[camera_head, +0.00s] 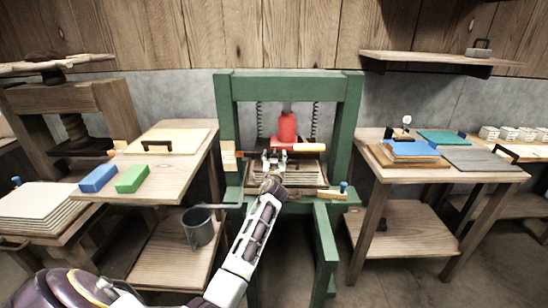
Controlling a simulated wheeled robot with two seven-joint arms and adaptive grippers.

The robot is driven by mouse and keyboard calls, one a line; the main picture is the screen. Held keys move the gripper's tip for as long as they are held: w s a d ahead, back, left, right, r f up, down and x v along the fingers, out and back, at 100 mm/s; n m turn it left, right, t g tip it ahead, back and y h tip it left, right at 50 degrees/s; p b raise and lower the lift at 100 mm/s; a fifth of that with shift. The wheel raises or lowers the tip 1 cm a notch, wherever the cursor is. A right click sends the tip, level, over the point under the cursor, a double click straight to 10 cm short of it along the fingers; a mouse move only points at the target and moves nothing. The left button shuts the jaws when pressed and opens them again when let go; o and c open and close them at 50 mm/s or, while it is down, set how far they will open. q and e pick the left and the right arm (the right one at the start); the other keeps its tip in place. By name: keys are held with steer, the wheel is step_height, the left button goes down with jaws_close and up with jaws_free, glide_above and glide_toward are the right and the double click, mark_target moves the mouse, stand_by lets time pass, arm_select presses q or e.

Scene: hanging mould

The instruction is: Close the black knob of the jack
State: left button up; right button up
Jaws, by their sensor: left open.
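A red jack (287,128) stands upright in the middle of the green press frame (224,120), under its top beam. My left gripper (274,157) reaches up from below, just in front of the jack's lower part. It is open, with its small fingertips at about the height of the jack's base. I cannot make out the black knob; my gripper covers part of that area. Whether the fingers touch the jack I cannot tell. My right gripper is not in view.
A left wooden table (150,189) holds a blue block (98,178) and a green block (132,179). A right table (480,177) holds boards. The press's green posts flank my gripper.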

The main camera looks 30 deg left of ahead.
arm_select(q)
steer(key=c, duration=1)
steer(key=shift+c, duration=0.2)
